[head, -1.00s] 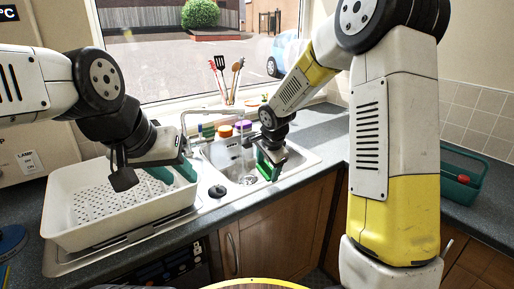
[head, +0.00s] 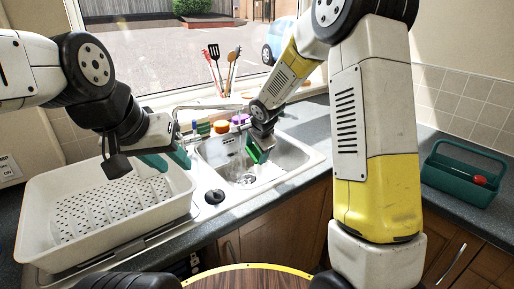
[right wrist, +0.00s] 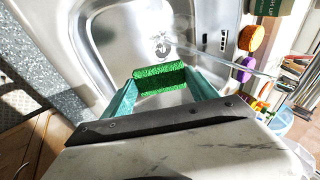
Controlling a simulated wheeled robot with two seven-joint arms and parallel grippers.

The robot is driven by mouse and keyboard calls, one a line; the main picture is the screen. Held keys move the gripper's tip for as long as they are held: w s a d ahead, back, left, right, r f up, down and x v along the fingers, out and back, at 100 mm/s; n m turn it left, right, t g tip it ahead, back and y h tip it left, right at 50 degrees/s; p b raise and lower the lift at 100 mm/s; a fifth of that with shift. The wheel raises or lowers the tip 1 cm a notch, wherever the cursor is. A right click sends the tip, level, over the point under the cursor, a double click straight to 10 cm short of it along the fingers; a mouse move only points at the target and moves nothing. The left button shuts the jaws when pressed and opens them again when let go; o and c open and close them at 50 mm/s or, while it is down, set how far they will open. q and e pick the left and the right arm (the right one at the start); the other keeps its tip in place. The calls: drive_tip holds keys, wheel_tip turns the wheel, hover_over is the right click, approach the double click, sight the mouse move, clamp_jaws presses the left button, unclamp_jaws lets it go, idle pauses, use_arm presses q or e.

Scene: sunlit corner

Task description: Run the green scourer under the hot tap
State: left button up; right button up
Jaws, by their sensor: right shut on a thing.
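The green scourer (right wrist: 160,78) is a bright green block held between the two teal fingers of my right gripper (right wrist: 163,95) in the right wrist view. In the head view my right gripper (head: 258,152) hangs over the sink basin (head: 290,160), with the scourer (head: 252,153) partly hidden by the fingers. The metal tap (head: 210,108) stands behind the basin, its spout reaching toward my right gripper. I cannot tell whether water touches the scourer. My left gripper (head: 167,160) is empty, its teal fingers apart above the right edge of the dish rack.
A white dish rack (head: 35,240) stands on the drainer at left. A teal caddy (head: 455,185) sits on the right counter.

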sight(259, 156)
drive_tip(key=w+a+f, duration=0.2)
drive_tip(key=w+a, duration=0.2)
drive_tip(key=w, duration=0.5)
idle(0.3)
idle(0.4)
drive_tip(key=shift+s+d, duration=0.55)
drive_tip(key=shift+s, duration=0.7)
drive_tip(key=shift+s+d, duration=0.5)
drive_tip(key=shift+s, duration=0.7)
drive_tip(key=shift+s+d, duration=0.55)
drive_tip(key=shift+s, duration=0.7)
drive_tip(key=shift+s+d+r, duration=0.35)
drive_tip(key=shift+s+r, duration=0.3)
drive_tip(key=shift+s, duration=0.1)
drive_tip(key=shift+s+d+r, duration=0.35)
drive_tip(key=shift+s+r, duration=0.35)
drive_tip(key=shift+s, duration=0.05)
drive_tip(key=shift+s+d+r, duration=0.35)
drive_tip(key=shift+s+r, duration=0.3)
drive_tip(key=shift+s, duration=0.1)
